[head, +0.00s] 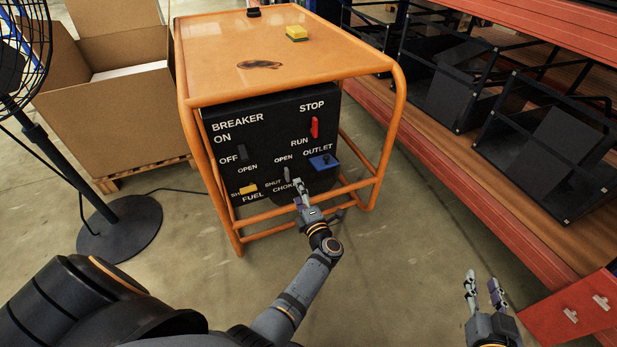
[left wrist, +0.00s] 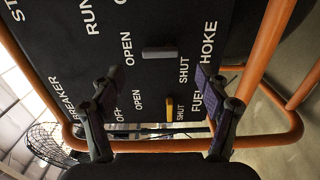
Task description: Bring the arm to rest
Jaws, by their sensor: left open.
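My left gripper (head: 300,190) is in front of the lower part of the generator's black panel (head: 265,115), just below the grey choke lever (head: 287,174). In the left wrist view my left gripper (left wrist: 160,95) has its fingers apart, with nothing between them. The choke lever (left wrist: 158,53) and the yellow fuel lever (left wrist: 169,108) show beyond the fingers; I cannot tell any contact. My right gripper (head: 484,292) is at the lower right of the head view, over the floor, fingers apart and empty.
The orange generator frame (head: 388,130) surrounds the panel, its lower bars near my left gripper. A red run/stop switch (head: 315,128) and blue outlet (head: 323,162) are on the panel. A fan (head: 118,228) and cardboard box (head: 115,110) stand left; shelving (head: 520,240) stands right.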

